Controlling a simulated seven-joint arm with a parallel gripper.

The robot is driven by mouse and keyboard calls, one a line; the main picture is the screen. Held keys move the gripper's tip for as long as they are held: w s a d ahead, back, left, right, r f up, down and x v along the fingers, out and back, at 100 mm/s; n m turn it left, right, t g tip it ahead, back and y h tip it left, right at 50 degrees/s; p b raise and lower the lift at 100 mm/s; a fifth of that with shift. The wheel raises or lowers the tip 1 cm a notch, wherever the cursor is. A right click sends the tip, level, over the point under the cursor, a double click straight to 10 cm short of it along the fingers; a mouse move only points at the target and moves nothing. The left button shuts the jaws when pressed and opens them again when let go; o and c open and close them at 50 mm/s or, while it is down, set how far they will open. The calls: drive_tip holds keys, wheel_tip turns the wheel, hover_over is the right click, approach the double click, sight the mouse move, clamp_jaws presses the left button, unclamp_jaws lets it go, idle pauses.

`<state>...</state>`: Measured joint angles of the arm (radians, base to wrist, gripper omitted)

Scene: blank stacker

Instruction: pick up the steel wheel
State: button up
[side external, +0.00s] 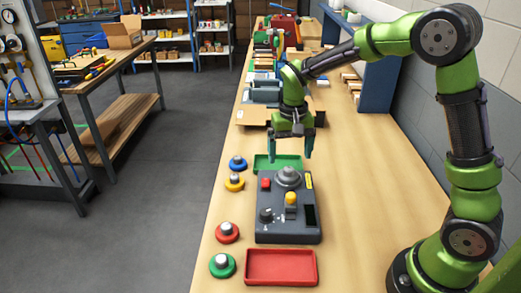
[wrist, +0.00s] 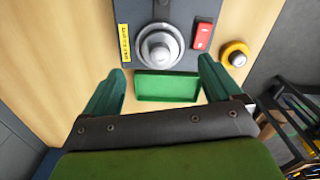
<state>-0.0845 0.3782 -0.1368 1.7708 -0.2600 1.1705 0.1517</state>
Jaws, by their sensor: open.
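The steel wheel (side external: 288,177) is a round silver-grey piece with a raised centre. It sits at the far end of the dark grey box (side external: 270,207) on the bench. In the wrist view the wheel (wrist: 159,48) shows at the top centre, beyond the green tray (wrist: 168,88). My gripper (side external: 291,153) is open and empty, fingers pointing down. It hangs above the green tray area, apart from the wheel. In the wrist view its two green fingers (wrist: 162,72) are spread wide, with the tray between them in the picture.
The box also carries a red block (side external: 265,184), a yellow knob (side external: 291,198) and a dark knob (side external: 266,215). Blue (side external: 238,163), yellow (side external: 234,182), red (side external: 228,232) and green (side external: 222,265) discs line its left. A red tray (side external: 281,267) lies in front. Bench right of the box is clear.

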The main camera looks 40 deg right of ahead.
sight(289, 169)
drive_tip(key=shift+f, duration=2.8)
drive_tip(key=shift+c, duration=0.4)
drive_tip(key=shift+w+r, duration=0.1)
drive_tip(key=c, duration=1.4)
drive_tip(key=shift+r, duration=0.1)
